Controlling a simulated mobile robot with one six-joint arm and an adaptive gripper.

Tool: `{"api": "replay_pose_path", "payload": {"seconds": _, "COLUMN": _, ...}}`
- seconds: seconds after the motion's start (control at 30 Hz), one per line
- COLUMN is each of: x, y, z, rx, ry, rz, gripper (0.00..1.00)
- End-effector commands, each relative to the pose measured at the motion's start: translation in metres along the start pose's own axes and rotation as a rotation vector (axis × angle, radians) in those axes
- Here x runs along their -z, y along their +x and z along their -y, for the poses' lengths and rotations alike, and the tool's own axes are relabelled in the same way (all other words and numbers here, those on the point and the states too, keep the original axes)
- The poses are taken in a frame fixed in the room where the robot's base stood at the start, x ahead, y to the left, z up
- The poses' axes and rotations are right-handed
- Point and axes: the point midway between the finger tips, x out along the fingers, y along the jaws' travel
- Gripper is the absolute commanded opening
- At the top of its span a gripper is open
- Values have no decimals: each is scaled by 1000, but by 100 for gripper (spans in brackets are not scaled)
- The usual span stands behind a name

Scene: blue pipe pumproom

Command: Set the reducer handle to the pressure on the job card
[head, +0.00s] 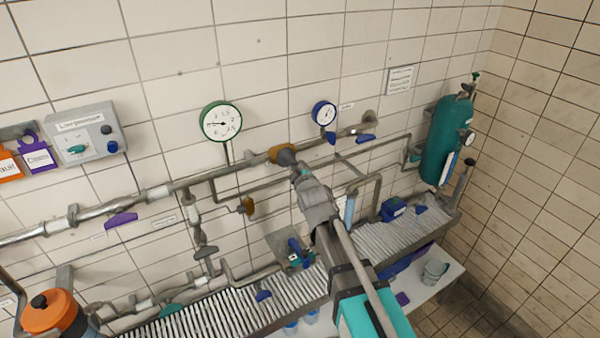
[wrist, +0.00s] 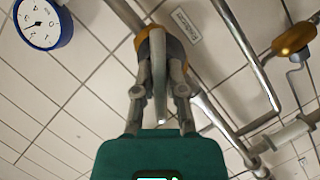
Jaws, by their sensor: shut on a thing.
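The reducer (head: 277,154) is an orange-brown body on the upper pipe, in the middle of the head view. It also shows at the top centre of the wrist view (wrist: 174,48). My gripper (head: 290,162) reaches it from the lower right and hides much of its front. In the wrist view my gripper (wrist: 160,64) is shut on the grey reducer handle (wrist: 159,80), which stands out between the two fingers. A green-rimmed gauge (head: 221,121) is upper left of the reducer, its needle pointing left. A white sheet (head: 400,80), perhaps the job card, is unreadable.
A blue-rimmed gauge (head: 323,113) is right of the reducer. A grey control box (head: 82,132) hangs at the left. A teal cylinder (head: 446,140) stands at the right. Pipes and a ribbed bench (head: 220,312) lie below; a purple lever (head: 120,219) sits on the left pipe.

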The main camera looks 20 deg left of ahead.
Motion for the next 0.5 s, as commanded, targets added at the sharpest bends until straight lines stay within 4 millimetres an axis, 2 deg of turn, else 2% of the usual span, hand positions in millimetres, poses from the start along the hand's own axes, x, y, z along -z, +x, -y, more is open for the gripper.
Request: {"api": "replay_pose_path", "payload": {"seconds": 0.5, "x": 1, "y": 0, "z": 0, "rx": 70, "ry": 165, "rz": 1, "gripper": 0}}
